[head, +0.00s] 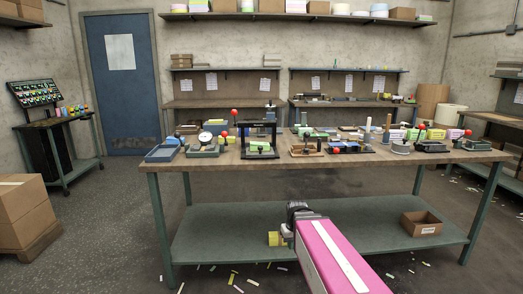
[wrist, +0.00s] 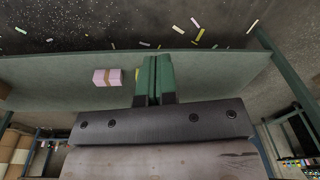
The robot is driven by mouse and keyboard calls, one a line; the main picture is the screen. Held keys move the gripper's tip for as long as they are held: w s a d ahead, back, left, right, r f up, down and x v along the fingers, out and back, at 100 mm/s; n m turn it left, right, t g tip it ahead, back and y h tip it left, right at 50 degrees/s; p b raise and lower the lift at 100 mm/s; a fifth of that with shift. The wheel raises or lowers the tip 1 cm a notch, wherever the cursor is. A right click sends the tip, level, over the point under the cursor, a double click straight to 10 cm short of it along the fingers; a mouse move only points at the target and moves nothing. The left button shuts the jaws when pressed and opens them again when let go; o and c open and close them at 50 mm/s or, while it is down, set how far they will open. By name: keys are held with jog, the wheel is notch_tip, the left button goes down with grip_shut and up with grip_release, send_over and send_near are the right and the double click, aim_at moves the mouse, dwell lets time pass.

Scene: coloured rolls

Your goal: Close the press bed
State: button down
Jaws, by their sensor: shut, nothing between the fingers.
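A small press with a black frame (head: 259,127) stands on the workbench, left of its middle, in the head view. A small green piece (head: 262,146) sits low in the frame, at the bed. How far the bed is out is too small to tell. The press is not recognisable in the wrist view. My gripper (wrist: 156,80) shows in the wrist view with its two green fingers together and empty. In the head view my pink arm reaches to in front of the bench, below its top, apart from the press; the fingertips are not clear there.
The workbench (head: 330,165) carries several other devices, including a blue tray (head: 163,154) at its left end. Its lower shelf (head: 215,240) holds an open carton (head: 420,223). A banded pink bundle (wrist: 107,77) lies on a shelf in the wrist view. Scraps litter the floor.

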jog(key=w+a+r+n+t+y, duration=0.15)
jog(key=w+r+n, duration=0.5)
jog(key=r, duration=0.65)
jog(key=w+a+r+n+t+y, duration=0.1)
jog(key=w+a+r+n+t, duration=0.15)
jog(key=w+r, duration=0.85)
jog(key=w+a+r+n+t+y, duration=0.15)
jog(key=w+r+n, duration=0.4)
jog(key=r, duration=0.85)
send_near(258, 155)
jog(key=shift+g, duration=0.35)
jog(key=x, duration=0.4)
jog(key=shift+s+a, duration=0.1)
jog(key=shift+a, duration=0.1)
jog(key=shift+w, duration=0.6)
jog(key=w, duration=1.3)
jog(key=shift+w, duration=0.25)
jog(key=shift+s, duration=0.45)
